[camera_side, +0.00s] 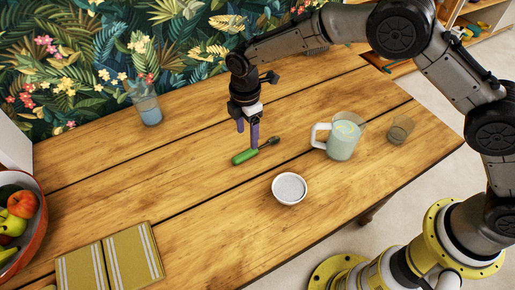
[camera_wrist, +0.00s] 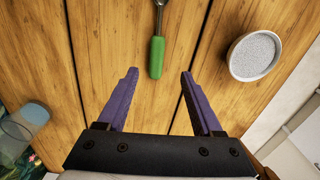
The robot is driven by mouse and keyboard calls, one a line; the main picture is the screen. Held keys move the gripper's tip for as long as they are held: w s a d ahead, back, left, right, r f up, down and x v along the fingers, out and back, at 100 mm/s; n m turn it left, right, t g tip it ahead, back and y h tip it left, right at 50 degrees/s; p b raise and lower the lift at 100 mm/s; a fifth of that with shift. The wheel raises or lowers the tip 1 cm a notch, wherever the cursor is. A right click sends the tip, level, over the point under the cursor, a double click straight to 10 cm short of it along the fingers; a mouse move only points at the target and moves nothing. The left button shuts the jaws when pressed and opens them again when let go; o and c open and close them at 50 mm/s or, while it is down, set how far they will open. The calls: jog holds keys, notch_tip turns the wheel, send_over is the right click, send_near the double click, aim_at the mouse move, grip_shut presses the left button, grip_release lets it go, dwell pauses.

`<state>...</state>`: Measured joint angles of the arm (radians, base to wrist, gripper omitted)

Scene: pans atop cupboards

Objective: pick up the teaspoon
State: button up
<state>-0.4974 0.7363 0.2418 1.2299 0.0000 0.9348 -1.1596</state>
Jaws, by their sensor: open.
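The teaspoon (camera_side: 246,156) has a green handle and a dark metal end, and lies on the wooden table. In the wrist view its green handle (camera_wrist: 156,57) points toward me, and its metal part runs off the top edge, so the bowl is hidden there. My gripper (camera_side: 248,144) is open and empty, with purple fingers pointing down close above the handle in the side view. In the wrist view the handle lies ahead of and between the lines of the two fingertips (camera_wrist: 159,72). I cannot tell the exact height gap.
A small white bowl (camera_side: 289,188) of pale grains stands near the spoon. A glass mug (camera_side: 343,139) and a small glass (camera_side: 400,129) stand to the right. A blue-tinted glass (camera_side: 147,104) is at the back. A fruit bowl (camera_side: 36,222) and striped cloth (camera_side: 133,256) are left.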

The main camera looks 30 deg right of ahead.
aim_at(248, 152)
jog(key=shift+w+d+f, duration=0.1)
jog(key=shift+w+f, duration=0.05)
jog(key=shift+f, duration=1.85)
jog(key=shift+w+f, duration=0.15)
jog(key=shift+f, duration=1.8)
grip_shut()
